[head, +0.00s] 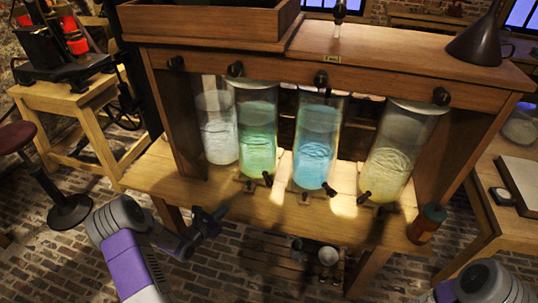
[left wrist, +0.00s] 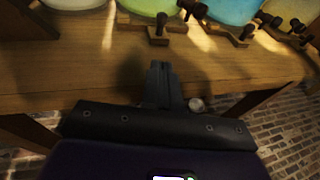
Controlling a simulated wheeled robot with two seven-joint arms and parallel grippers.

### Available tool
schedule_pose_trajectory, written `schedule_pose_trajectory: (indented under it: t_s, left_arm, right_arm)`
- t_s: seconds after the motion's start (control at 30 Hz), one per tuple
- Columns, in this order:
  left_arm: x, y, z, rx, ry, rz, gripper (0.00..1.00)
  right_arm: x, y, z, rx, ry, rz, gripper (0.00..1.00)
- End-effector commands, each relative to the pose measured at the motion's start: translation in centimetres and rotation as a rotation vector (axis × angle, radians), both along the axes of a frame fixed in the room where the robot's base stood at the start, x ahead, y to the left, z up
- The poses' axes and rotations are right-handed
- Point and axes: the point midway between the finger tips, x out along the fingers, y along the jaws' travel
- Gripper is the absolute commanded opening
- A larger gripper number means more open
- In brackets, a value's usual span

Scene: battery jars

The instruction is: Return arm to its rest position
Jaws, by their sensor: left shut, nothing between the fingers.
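My left gripper (head: 212,220) is shut and empty. It is low in front of the bench's front edge, left of the middle, apart from the jars. In the left wrist view its closed fingers (left wrist: 162,72) point towards the wooden bench (left wrist: 60,72). Of my right arm, only a grey joint shows at the bottom right of the head view; its gripper is out of view.
The bench (head: 150,180) holds a clear jar (head: 217,130), a green jar (head: 257,130), a blue jar (head: 316,145) and a yellowish jar (head: 395,160), with dark taps in front. A stool (head: 68,208) stands left. Brick floor lies below.

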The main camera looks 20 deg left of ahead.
Motion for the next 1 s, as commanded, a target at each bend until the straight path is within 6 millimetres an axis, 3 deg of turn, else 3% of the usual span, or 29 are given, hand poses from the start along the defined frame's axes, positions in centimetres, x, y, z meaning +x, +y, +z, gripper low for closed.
schedule_pose_trajectory:
  t_s: [0.17, 0.27, 0.37, 0.5, 0.63, 0.8, 1.0]
  left_arm:
    - [0.0, -0.6, -0.2, 0.0, 0.009, -0.02, 0.0]
    - [-0.4, -3.4, -1.1, 0.007, 0.051, -0.113, 0.0]
    - [-1.8, -8.8, -2.9, 0.034, 0.131, -0.306, 0.0]
    - [-6.7, -17.6, -6.0, 0.141, 0.27, -0.687, 0.0]
    - [-12.6, -22.9, -8.3, 0.302, 0.359, -1.036, 0.0]
    - [-19.4, -25.7, -10.8, 0.597, 0.382, -1.448, 0.0]
    - [-23.5, -26.2, -12.5, 1.024, 0.234, -1.827, 0.0]
  right_arm:
    - [0.0, 0.0, 0.0, 0.0, 0.0, 0.0, 0.0]
    - [0.0, 0.0, 0.0, 0.0, 0.0, 0.0, 0.0]
    - [0.0, 0.0, 0.0, 0.0, 0.0, 0.0, 0.0]
    - [0.0, 0.0, 0.0, 0.0, 0.0, 0.0, 0.0]
    - [0.0, 0.0, 0.0, 0.0, 0.0, 0.0, 0.0]
    - [0.0, 0.0, 0.0, 0.0, 0.0, 0.0, 0.0]
    - [0.0, 0.0, 0.0, 0.0, 0.0, 0.0, 0.0]
